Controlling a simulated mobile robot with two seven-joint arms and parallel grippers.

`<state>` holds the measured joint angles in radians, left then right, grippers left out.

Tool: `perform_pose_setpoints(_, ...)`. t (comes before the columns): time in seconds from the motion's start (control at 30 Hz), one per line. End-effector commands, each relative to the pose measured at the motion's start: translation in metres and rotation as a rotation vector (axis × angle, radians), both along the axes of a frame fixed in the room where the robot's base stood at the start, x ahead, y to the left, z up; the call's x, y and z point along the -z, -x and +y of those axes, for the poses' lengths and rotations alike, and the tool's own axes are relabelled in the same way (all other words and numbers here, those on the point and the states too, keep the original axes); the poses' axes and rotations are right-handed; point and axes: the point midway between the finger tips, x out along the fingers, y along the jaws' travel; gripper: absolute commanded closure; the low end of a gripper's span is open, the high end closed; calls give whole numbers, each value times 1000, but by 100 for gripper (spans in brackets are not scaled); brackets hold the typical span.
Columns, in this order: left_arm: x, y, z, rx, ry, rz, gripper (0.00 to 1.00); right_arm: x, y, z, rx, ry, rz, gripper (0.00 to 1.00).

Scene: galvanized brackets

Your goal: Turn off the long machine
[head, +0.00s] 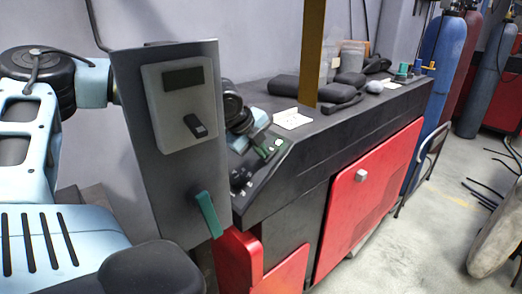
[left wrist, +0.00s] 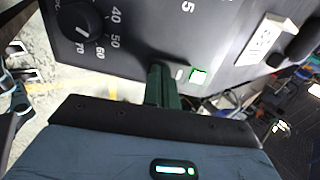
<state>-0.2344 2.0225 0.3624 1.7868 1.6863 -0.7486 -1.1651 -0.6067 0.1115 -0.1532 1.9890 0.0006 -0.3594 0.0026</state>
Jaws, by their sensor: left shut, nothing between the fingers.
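The long machine (head: 340,150) has a black top and red doors and runs from the centre to the back right in the head view. Its sloped control panel (head: 243,178) at the near end carries knobs and small buttons. In the left wrist view this panel (left wrist: 130,40) shows a numbered dial (left wrist: 82,20) and a lit green button (left wrist: 198,77). My left gripper (left wrist: 160,70) is shut and empty, its fingertips close to the panel just left of the green button. Whether they touch cannot be told. In the head view it is small and partly hidden. My right gripper is out of view.
A grey upright plate (head: 180,225) with a switch box (head: 180,100) and green handle (head: 208,214) stands in front, hiding part of my left arm. A brown post (head: 313,50) crosses the machine. Gas cylinders (head: 443,65) stand at back right. Floor on the right is partly clear.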

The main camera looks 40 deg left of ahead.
Motion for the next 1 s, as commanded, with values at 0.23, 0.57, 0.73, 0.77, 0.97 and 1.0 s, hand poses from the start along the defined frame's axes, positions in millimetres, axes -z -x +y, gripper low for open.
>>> perform_pose_setpoints(0.23,11,-3,0,-2,9,-81,100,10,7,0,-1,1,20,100)
perform_pose_setpoints(0.57,7,-3,0,-2,7,-79,100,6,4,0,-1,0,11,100)
perform_pose_setpoints(0.73,-2,-4,0,-1,7,-82,100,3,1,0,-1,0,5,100)
perform_pose_setpoints(0.77,-4,-4,0,-1,7,-83,100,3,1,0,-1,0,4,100)
perform_pose_setpoints(0.97,-7,-4,0,-1,7,-83,100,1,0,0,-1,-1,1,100)
perform_pose_setpoints(1.0,-7,-4,0,-1,7,-83,100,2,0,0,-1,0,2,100)
